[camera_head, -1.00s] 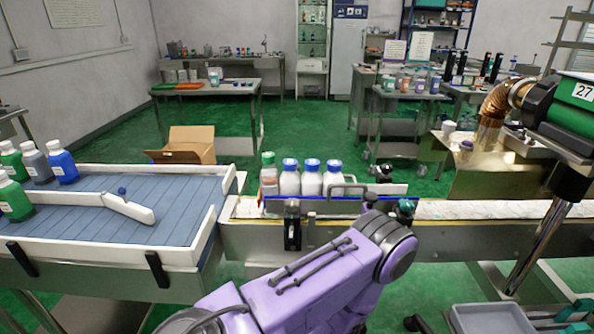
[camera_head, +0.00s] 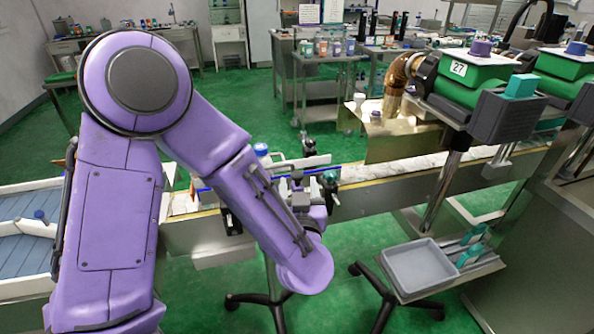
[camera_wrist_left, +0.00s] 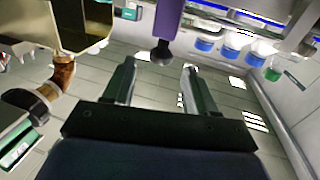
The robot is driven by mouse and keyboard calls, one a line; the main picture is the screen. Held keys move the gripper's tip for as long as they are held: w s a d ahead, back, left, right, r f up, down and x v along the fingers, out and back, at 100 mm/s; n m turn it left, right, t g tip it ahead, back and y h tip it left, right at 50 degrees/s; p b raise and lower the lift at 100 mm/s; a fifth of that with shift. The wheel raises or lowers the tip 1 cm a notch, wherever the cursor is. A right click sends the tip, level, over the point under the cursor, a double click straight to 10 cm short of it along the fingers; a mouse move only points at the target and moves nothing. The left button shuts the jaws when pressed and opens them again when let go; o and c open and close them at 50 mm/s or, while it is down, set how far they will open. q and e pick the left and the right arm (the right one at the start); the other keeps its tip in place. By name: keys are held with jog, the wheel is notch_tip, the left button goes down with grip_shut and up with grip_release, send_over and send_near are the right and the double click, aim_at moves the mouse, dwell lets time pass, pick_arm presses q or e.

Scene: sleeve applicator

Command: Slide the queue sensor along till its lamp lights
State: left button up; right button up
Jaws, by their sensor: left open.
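My left gripper (camera_head: 298,184) is at the near side of the conveyor, partly hidden by my purple forearm. In the left wrist view its two fingers (camera_wrist_left: 156,86) stand apart with nothing gripped. Just right of it is a dark fitting with a teal top (camera_head: 329,180), at the end of the blue-edged rail; it may be the queue sensor, but I cannot tell surely. The wrist view, which looks upside down, shows a purple part with a dark round end (camera_wrist_left: 162,52) beyond the fingertips. I see no lit lamp. My right gripper is not in view.
Blue-capped bottles (camera_head: 261,150) stand on the conveyor (camera_head: 385,190), mostly hidden by my arm. A gold cover (camera_head: 385,135) and green machine heads (camera_head: 470,85) stand to the right. A grey tray (camera_head: 420,266) is at the lower right. Floor shows before the conveyor.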

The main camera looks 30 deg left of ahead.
aim_at(298, 178)
pick_arm(q)
jog(key=p+x, duration=0.1)
jog(key=x, duration=0.4)
jog(key=shift+w+a+r, duration=0.1)
jog(key=shift+w+a, duration=0.1)
jog(key=shift+w, duration=0.05)
jog(key=shift+w+a, duration=0.4)
jog(key=shift+w, duration=0.15)
jog(key=shift+c, duration=0.4)
grip_shut()
